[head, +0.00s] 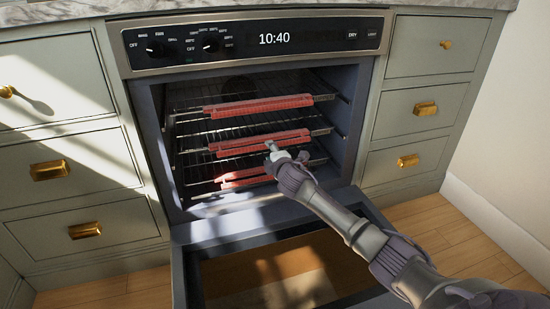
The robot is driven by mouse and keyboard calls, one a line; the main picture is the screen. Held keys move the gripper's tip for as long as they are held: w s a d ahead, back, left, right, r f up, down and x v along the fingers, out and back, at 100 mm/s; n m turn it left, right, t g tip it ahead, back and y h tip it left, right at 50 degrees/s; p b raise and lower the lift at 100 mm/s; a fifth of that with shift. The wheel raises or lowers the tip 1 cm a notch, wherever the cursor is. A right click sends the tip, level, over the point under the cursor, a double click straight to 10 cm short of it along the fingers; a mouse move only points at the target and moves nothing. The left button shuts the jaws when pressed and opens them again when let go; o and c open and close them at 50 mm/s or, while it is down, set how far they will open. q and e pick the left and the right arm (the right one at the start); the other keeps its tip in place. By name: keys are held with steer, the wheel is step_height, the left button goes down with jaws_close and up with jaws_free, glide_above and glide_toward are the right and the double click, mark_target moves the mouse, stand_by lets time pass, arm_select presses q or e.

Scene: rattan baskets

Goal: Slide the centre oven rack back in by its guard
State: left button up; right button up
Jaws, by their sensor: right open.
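The oven (140,63) is open, with its door (184,275) folded down in front. Inside are three wire racks, one above another, each with a red guard along its front edge. The centre rack (200,140) carries the centre guard (240,145). The upper guard (258,106) is above it and the lower guard (236,180) is below, partly hidden by my right gripper. My right gripper (271,148) is open at the right half of the centre guard, its fingertips close to it. I cannot tell whether they touch. My left gripper is not in view.
Grey-green drawers with brass handles flank the oven on the left (75,155) and right (415,125). A stone countertop (60,10) runs above. The lowered door lies under my right arm. Wooden floor (440,225) is free at the right.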

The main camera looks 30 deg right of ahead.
steer(key=v, duration=0.4)
steer(key=shift+s+r, duration=0.1)
steer(key=shift+s, duration=0.1)
stand_by(0.3)
